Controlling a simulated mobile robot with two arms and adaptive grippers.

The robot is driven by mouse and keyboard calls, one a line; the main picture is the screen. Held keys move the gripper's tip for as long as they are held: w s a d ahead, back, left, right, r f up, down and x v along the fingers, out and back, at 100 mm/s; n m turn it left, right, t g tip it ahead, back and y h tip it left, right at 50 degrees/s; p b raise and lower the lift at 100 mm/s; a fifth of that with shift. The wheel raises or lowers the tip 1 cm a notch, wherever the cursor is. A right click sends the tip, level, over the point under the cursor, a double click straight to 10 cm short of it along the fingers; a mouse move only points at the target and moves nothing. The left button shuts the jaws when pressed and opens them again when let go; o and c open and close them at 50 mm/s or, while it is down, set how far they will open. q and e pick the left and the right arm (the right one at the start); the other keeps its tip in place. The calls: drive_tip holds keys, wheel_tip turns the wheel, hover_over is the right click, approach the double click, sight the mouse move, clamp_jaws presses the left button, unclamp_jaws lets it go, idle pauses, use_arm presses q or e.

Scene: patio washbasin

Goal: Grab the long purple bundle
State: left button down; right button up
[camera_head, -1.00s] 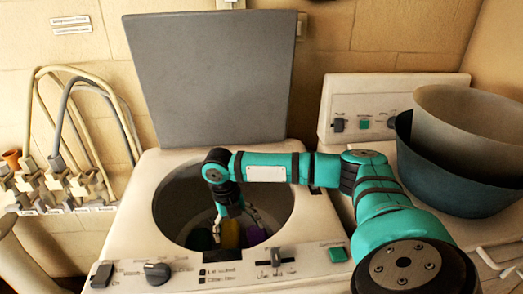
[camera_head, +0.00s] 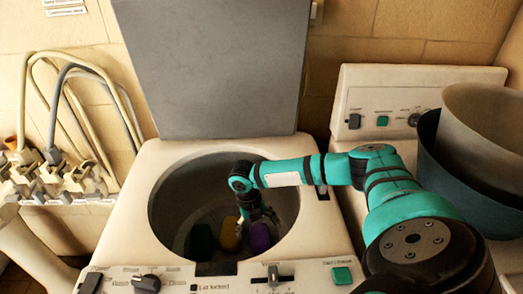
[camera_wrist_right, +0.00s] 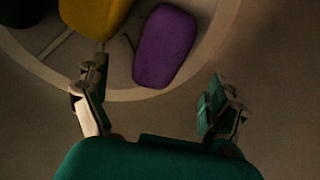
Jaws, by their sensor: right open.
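The purple bundle (camera_head: 260,237) lies on the floor of the washer drum (camera_head: 180,192), to the right of a yellow bundle (camera_head: 230,233). In the right wrist view the purple bundle (camera_wrist_right: 165,46) is a rounded, elongated block lying just beyond my fingertips, between their lines. My right gripper (camera_head: 262,217) reaches down into the drum, open and empty, close to the purple bundle. In the wrist view its two fingers (camera_wrist_right: 156,100) are spread wide apart. My left gripper is not in view.
A green bundle (camera_head: 201,242) lies left of the yellow one. The drum's rim surrounds my right arm. The grey lid (camera_head: 218,65) stands open behind. Large bowls (camera_head: 485,125) sit at the right, and hoses with taps (camera_head: 60,180) at the left.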

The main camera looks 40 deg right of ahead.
sight(260, 236)
drive_tip(key=shift+s+d+f, duration=0.1)
drive_tip(key=shift+f, duration=1.15)
drive_tip(key=shift+s+f, duration=0.1)
drive_tip(key=shift+f, duration=0.2)
drive_tip(key=f, duration=0.1)
drive_tip(key=f+p, duration=0.1)
drive_tip(key=f, duration=0.1)
drive_tip(key=shift+s+d+f, duration=0.1)
drive_tip(key=shift+d+f, duration=0.2)
drive_tip(key=shift+f, duration=0.5)
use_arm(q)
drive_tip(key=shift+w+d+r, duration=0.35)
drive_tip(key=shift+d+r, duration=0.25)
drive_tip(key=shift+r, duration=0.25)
use_arm(e)
drive_tip(key=shift+c, duration=1.2)
drive_tip(key=c, duration=1.3)
